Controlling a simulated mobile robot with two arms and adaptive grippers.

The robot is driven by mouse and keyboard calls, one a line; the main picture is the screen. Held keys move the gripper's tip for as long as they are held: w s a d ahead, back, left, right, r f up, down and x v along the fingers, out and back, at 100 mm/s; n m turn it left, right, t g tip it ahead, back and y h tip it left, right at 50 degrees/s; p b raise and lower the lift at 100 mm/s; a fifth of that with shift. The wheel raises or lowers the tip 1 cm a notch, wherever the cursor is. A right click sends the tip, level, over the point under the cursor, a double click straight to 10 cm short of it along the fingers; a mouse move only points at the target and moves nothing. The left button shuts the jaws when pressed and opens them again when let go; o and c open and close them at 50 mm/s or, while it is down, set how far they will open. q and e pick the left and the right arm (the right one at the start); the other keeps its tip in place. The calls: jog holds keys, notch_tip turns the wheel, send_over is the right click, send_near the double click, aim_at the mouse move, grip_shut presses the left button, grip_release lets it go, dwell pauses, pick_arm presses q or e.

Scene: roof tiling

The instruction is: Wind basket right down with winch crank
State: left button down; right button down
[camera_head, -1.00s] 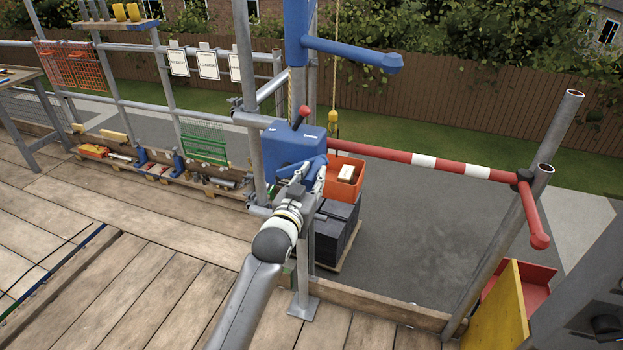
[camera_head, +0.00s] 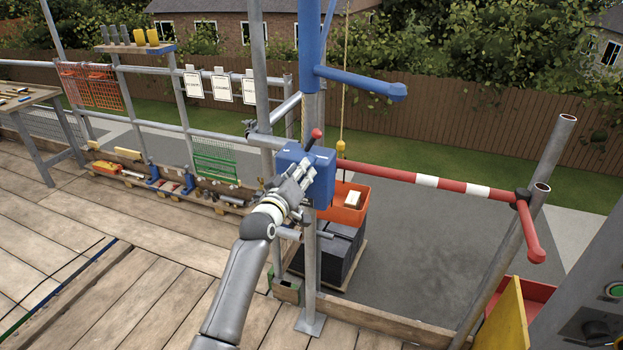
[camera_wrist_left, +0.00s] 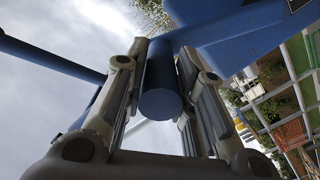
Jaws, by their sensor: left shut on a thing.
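The blue winch box (camera_head: 318,172) is mounted on a post at the platform edge, with a red-knobbed lever (camera_head: 316,134) on top. My left gripper (camera_head: 306,180) is at the front of the box. In the left wrist view, its fingers are shut on the blue crank handle (camera_wrist_left: 160,90), a round bar between them. In the head view the gripper hides most of the crank. The orange basket (camera_head: 346,203) hangs below the yellow hook (camera_head: 342,147) on its rope, beyond the edge, with a light block inside. My right gripper is not in view.
A red and white barrier bar (camera_head: 425,181) crosses right of the winch. A yellow board (camera_head: 503,315) stands at lower right.

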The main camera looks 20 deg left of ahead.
pick_arm(q)
jog(key=a+f+n+b, duration=0.2)
jog(key=a+n+b, duration=0.2)
jog(key=a+n, duration=0.95)
jog(key=a+f+n+b, duration=0.3)
jog(key=f+n+b, duration=0.1)
jog(key=f+n, duration=0.8)
jog(key=shift+w+a+f+b, duration=0.2)
jog(key=shift+a+f+b, duration=0.15)
jog(key=shift+f, duration=1.25)
jog(key=shift+d+f+n, duration=0.1)
jog(key=shift+n, duration=0.15)
jog(key=c, duration=1.3)
grip_release()
jog(key=shift+o, duration=0.7)
jog(key=s, duration=1.2)
jog(key=shift+a+r, duration=0.2)
jog(key=shift+r, duration=0.25)
